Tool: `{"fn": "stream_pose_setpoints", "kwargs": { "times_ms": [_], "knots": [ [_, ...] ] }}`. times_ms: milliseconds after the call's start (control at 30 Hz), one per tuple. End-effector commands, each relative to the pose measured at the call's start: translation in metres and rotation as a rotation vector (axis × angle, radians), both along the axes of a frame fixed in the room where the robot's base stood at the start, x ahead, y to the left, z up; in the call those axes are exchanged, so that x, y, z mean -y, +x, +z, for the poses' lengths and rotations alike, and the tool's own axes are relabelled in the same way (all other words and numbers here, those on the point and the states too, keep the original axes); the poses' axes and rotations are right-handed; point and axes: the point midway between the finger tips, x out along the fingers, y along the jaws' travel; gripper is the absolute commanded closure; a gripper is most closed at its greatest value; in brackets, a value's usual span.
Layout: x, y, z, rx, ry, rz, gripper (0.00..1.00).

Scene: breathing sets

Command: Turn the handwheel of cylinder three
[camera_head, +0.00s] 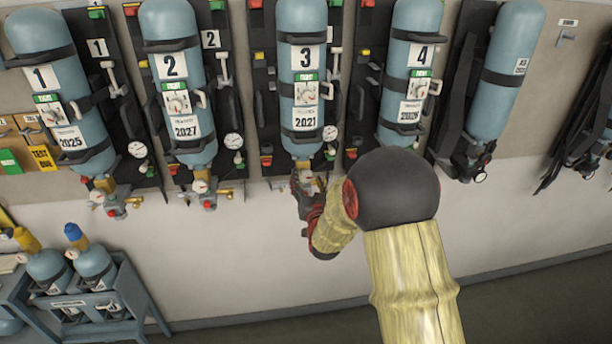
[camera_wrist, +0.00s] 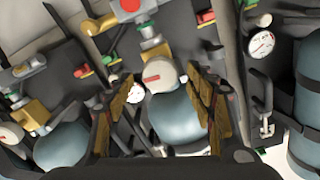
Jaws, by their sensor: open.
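Cylinder three (camera_head: 308,68) is a light-blue bottle hung valve-down on the wall, marked with a 3 and 2021. At its lower end is a valve with a round pale-grey knob bearing a red mark, probably the handwheel (camera_wrist: 160,74). My gripper (camera_head: 306,188) is just below that valve in the head view and partly hides it. In the wrist view my gripper (camera_wrist: 161,90) is open, one finger on each side of the grey knob. I see gaps beside the knob; whether either finger touches it I cannot tell. The blue bottle (camera_wrist: 178,118) shows behind.
Cylinder two (camera_head: 182,95) hangs to the left and cylinder four (camera_head: 409,75) to the right, each on a dark backplate with hoses and a gauge. A blue-grey trolley (camera_head: 130,290) with small bottles stands lower left. The wall below the sets is bare.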

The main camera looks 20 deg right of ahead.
Motion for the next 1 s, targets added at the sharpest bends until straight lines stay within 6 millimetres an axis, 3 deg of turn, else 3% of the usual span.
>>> {"fn": "stream_pose_setpoints", "kwargs": {
  "times_ms": [233, 567, 1000],
  "knots": [
    [0.006, 0.023, 0.0, 0.0, 0.0, 0.0, 0.45],
    [0.007, 0.026, 0.0, 0.0, 0.0, 0.0, 0.45],
    [0.007, 0.026, 0.0, 0.0, 0.0, 0.0, 0.69]
  ]
}}
